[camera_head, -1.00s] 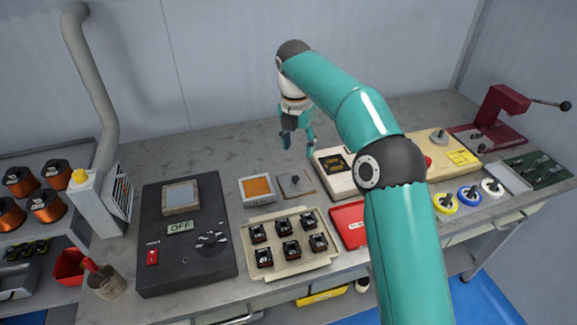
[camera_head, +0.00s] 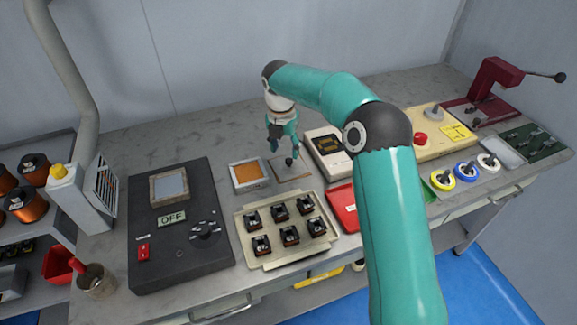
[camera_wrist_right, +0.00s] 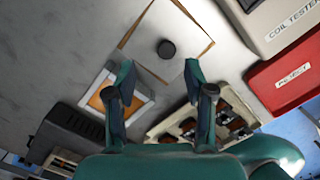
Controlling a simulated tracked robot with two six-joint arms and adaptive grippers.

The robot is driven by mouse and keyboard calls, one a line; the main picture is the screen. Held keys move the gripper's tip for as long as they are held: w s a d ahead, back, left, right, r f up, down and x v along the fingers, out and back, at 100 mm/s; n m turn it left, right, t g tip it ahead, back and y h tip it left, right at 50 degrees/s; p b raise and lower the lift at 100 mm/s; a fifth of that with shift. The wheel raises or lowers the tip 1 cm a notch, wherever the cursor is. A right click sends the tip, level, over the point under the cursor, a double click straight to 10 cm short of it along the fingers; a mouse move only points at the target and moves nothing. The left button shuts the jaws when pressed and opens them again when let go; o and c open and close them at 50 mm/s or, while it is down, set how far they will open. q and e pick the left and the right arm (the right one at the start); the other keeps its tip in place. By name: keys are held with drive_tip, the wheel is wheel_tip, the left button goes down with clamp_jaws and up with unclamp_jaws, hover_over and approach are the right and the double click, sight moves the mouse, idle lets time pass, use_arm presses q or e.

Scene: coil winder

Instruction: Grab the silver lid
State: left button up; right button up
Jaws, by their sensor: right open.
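The silver lid (camera_head: 296,173) is a flat square plate with a small dark round knob, lying on the bench just right of a box with an orange square. In the right wrist view the silver lid (camera_wrist_right: 190,35) shows whole, with brown strips along some edges. My right gripper (camera_head: 283,150) is open and empty, pointing down above the lid's far part. In the wrist view my right gripper (camera_wrist_right: 159,72) has its fingertips spread wide, with the knob framed between and just beyond them. The exact height above the lid is hard to tell. My left gripper is not in view.
The orange-topped box (camera_head: 248,175) stands close left of the lid. The white coil tester (camera_head: 325,145) is close right. A tray of coils (camera_head: 245,235) and the red reject bin (camera_head: 343,205) lie nearer the front. Bare bench lies behind the lid.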

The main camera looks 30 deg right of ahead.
sight(289, 161)
drive_tip(key=f, duration=0.3)
drive_tip(key=d+f, duration=0.1)
drive_tip(key=shift+s+f, duration=0.25)
drive_tip(key=shift+f, duration=0.45)
clamp_jaws()
